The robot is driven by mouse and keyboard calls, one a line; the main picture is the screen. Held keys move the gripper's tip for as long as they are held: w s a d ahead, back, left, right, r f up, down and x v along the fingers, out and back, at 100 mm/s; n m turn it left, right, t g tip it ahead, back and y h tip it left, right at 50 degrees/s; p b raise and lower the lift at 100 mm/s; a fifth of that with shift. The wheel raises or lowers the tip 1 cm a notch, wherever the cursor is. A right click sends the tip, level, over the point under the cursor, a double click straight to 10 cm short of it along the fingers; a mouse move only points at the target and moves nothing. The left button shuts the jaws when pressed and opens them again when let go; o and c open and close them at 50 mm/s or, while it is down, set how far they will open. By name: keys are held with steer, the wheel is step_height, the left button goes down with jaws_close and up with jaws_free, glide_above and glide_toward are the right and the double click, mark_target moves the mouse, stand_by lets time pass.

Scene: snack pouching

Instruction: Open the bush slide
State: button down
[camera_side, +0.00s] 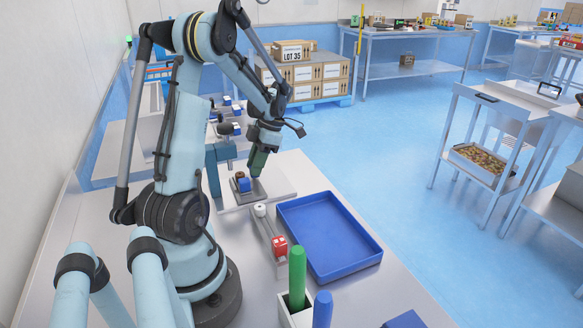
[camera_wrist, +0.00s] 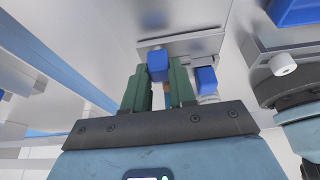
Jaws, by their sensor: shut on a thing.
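My gripper (camera_side: 257,172) points down over the grey fixture on the pale plate. In the wrist view, the two green fingers of my gripper (camera_wrist: 158,75) are closed on a small blue block (camera_wrist: 158,62), which looks like the handle of the bush slide. The block sits against a grey metal plate (camera_wrist: 190,43). A second blue block (camera_wrist: 205,79) is just right of the fingers, with a pale round part below it. In the side view, a blue block (camera_side: 243,185) with a brown top stands beside the fingertips. How far the slide is open cannot be told.
An empty blue tray (camera_side: 330,235) lies to the right of the fixture. A narrow rail with a white knob (camera_side: 260,210) and a red block (camera_side: 279,245) lies between. Upright green (camera_side: 297,270) and blue (camera_side: 322,310) cylinders stand at the front.

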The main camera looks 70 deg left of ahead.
steer(key=w, duration=0.5)
steer(key=shift+w, duration=0.3)
steer(key=c, duration=0.9)
jaws_free()
steer(key=v, duration=1.2)
